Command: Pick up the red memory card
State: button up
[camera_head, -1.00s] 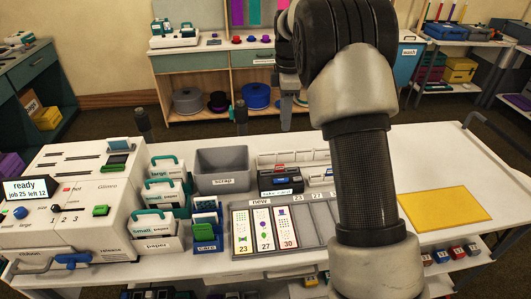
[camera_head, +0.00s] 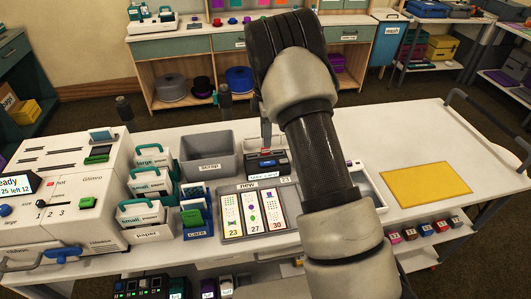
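A small dark device (camera_head: 268,164) with a light label on its front stands in the middle of the white bench, behind the tray marked "new". My gripper (camera_head: 266,143) points down just above and behind this device, seen edge-on and partly hidden by my arm. I cannot tell whether its fingers are apart or whether they touch anything.
The grey "scrap" bin (camera_head: 206,167) stands left of the device. The "new" tray (camera_head: 285,193) with printed cards lies in front. The white machine (camera_head: 62,205) and card boxes fill the left. A yellow mat (camera_head: 425,182) lies right, with clear bench around it.

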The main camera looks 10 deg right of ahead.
notch_tip(320, 180, down, 5)
jog(key=shift+r+p, duration=0.15)
jog(key=shift+p, duration=0.2)
jog(key=shift+c, duration=0.3)
grip_shut()
notch_tip(320, 180, up, 10)
jog(key=shift+b, duration=0.45)
